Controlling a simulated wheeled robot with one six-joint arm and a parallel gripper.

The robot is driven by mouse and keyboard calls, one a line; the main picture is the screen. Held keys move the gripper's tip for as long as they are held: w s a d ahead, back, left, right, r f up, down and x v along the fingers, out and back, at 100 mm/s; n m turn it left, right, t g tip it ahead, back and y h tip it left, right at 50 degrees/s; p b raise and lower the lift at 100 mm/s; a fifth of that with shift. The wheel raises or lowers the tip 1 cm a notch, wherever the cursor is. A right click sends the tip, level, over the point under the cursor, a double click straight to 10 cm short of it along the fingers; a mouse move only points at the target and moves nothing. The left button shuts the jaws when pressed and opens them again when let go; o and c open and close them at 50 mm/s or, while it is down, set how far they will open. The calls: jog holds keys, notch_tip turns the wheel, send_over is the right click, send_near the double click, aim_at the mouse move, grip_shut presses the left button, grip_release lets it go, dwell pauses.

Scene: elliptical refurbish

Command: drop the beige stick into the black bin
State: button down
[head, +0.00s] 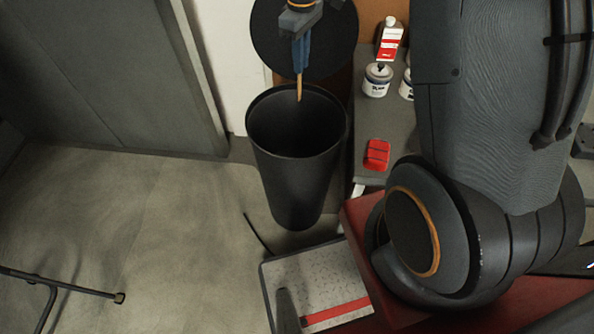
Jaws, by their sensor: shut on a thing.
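The black bin (287,190) stands upright on the floor in the middle of the head view, its round mouth facing up. My gripper (300,70) is above the far part of the bin's mouth, pointing down. It is shut on the beige stick (299,88), which hangs down from the fingertips. In the picture the stick's lower tip overlaps the bin's opening near the far rim. I cannot tell whether the tip is below the rim. The bin's inside is dark and its bottom is hidden.
A grey bench (400,145) right of the bin holds a red block (377,154), white jars (377,79) and a white-and-red bottle (390,39). A round black disc (268,30) is behind my gripper. A grey panel (322,284) with a red stripe is in front. Floor at left is mostly clear.

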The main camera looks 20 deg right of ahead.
notch_tip(320, 180, down, 16)
jog(key=n+b, duration=0.8)
jog(key=n, duration=0.9)
jog(key=shift+s, duration=0.35)
jog(key=c, duration=1.7)
grip_release()
jog(key=shift+o, duration=0.2)
notch_tip(320, 180, up, 8)
jog(key=shift+b, duration=0.4)
